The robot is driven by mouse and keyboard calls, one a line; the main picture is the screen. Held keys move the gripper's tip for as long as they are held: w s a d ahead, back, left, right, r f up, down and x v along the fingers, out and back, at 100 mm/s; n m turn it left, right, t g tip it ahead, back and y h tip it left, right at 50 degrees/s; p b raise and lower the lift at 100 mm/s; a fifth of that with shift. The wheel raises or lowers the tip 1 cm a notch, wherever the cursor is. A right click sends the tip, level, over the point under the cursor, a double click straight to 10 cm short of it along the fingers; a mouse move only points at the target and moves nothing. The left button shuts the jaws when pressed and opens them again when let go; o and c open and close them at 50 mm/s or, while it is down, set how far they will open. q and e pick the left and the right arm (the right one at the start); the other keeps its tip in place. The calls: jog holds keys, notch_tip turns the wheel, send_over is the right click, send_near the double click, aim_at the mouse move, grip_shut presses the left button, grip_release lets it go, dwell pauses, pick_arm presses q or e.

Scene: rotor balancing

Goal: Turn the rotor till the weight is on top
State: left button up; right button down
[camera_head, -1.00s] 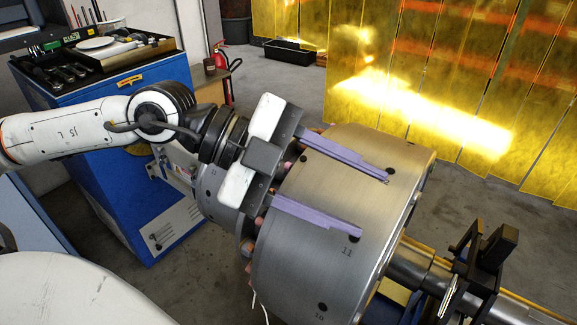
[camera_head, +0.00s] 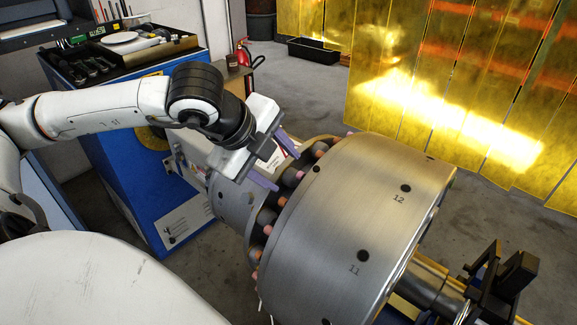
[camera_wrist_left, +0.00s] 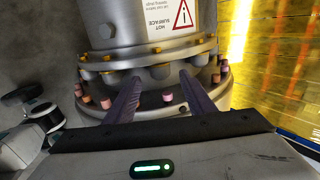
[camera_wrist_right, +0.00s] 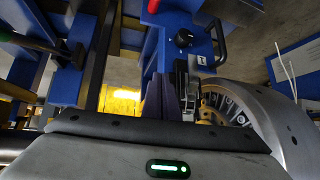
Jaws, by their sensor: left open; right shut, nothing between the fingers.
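The rotor (camera_head: 370,215) is a large steel drum lying on its side, with dark holes around its curved face. The numbers 12 and 11 show there. I cannot make out a weight on the visible part. My left gripper (camera_head: 281,166) is open, its purple fingers above the narrower neck left of the drum, off the drum's broad face. In the left wrist view, the fingers (camera_wrist_left: 160,85) point toward a bolted flange with nothing between them. In the right wrist view, my right gripper (camera_wrist_right: 164,88) is shut and empty, left of a grey round rim (camera_wrist_right: 285,125).
A black stand (camera_head: 498,285) and a shaft (camera_head: 428,283) are at the drum's right end. A blue cabinet (camera_head: 130,190) with tools on top is behind my left arm. Yellow curtains (camera_head: 450,90) hang at the back.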

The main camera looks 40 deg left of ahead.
aim_at(289, 175)
pick_arm(q)
jog(key=shift+x, duration=2.4)
